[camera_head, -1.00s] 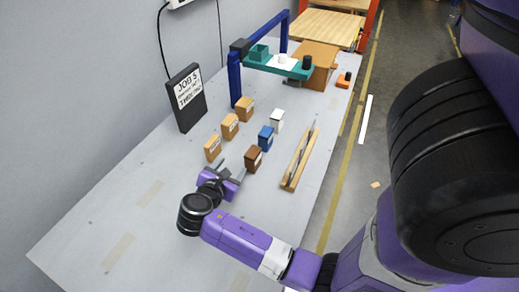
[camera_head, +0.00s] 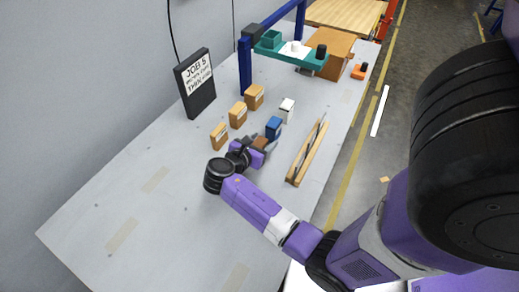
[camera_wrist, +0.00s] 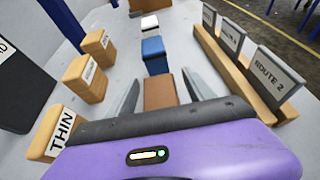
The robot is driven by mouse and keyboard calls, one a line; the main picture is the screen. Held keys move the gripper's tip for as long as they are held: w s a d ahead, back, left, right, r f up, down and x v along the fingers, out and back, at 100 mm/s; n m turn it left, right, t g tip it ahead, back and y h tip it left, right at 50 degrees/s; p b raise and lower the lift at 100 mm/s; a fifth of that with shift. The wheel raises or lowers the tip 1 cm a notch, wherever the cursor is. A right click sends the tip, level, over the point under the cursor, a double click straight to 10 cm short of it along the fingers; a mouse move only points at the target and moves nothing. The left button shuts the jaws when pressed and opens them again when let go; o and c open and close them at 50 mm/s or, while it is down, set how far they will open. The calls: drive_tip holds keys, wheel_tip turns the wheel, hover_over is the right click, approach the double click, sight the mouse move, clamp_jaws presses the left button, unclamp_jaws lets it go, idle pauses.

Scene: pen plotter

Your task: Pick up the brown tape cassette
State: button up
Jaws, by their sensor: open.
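The brown tape cassette (camera_wrist: 160,92) stands between my gripper's two grey fingers in the wrist view, nearest in a row with a blue cassette and a white one. In the head view the brown cassette (camera_head: 260,143) is mostly hidden by my gripper (camera_head: 257,146). My gripper (camera_wrist: 160,95) is open, with a finger on each side of the brown cassette. Small gaps seem to show beside it; I cannot tell whether either finger touches it.
The blue cassette (camera_head: 274,126) and white cassette (camera_head: 287,109) stand just beyond. Several tan boxes (camera_head: 238,115) line the left, one labelled THIN. A wooden rack (camera_head: 305,155) with label plates lies to the right. A black job sign (camera_head: 196,88) and teal plotter arm (camera_head: 290,55) stand farther back.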

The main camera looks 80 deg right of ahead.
drive_tip(key=shift+s+d+f, duration=0.1)
drive_tip(key=shift+d+f, duration=0.1)
drive_tip(key=shift+d, duration=0.25)
clamp_jaws()
drive_tip(key=shift+r, duration=0.15)
